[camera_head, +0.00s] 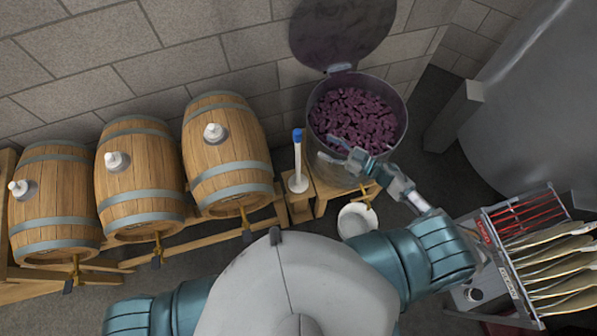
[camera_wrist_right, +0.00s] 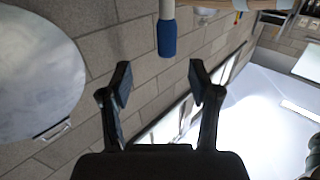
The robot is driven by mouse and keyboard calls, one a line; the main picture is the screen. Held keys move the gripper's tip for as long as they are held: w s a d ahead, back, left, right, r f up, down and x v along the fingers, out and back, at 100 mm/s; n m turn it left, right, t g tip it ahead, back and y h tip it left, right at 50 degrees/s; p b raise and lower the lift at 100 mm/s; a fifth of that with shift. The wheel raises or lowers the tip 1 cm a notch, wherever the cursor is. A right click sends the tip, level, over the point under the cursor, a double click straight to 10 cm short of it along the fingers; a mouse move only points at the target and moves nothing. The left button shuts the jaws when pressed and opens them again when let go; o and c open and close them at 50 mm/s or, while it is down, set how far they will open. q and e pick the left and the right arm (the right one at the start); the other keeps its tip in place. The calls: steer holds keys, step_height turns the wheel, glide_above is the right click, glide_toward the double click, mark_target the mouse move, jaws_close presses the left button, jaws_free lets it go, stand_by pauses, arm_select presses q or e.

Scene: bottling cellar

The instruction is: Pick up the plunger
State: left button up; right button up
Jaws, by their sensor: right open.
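The plunger (camera_head: 298,165) stands upright on a small wooden stand left of the open vat, its white shaft topped by a blue grip. In the right wrist view the blue grip (camera_wrist_right: 167,38) shows beyond my fingertips, roughly in line with the gap between them. My right gripper (camera_head: 336,149) is open and empty, to the right of the plunger and in front of the vat in the head view. It also shows open in the wrist view (camera_wrist_right: 160,74). It does not touch the plunger. My left gripper is out of view.
The steel vat (camera_head: 388,97) of dark grapes has its lid raised. Three wooden barrels (camera_head: 228,150) lie on a rack at left. A white bucket (camera_head: 357,220) sits below the vat's tap. A machine with bottles (camera_head: 520,250) stands at right, near my right arm.

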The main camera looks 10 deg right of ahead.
mark_target(300, 137)
steer(key=x, duration=0.3)
steer(key=p+x, duration=0.1)
steer(key=x, duration=0.6)
steer(key=shift+s+a+r, duration=0.15)
steer(key=shift+s+a, duration=0.15)
steer(key=shift+a, duration=0.15)
steer(key=shift+w+a, duration=0.2)
steer(key=shift+w, duration=0.15)
steer(key=shift+a, duration=0.15)
jaws_close()
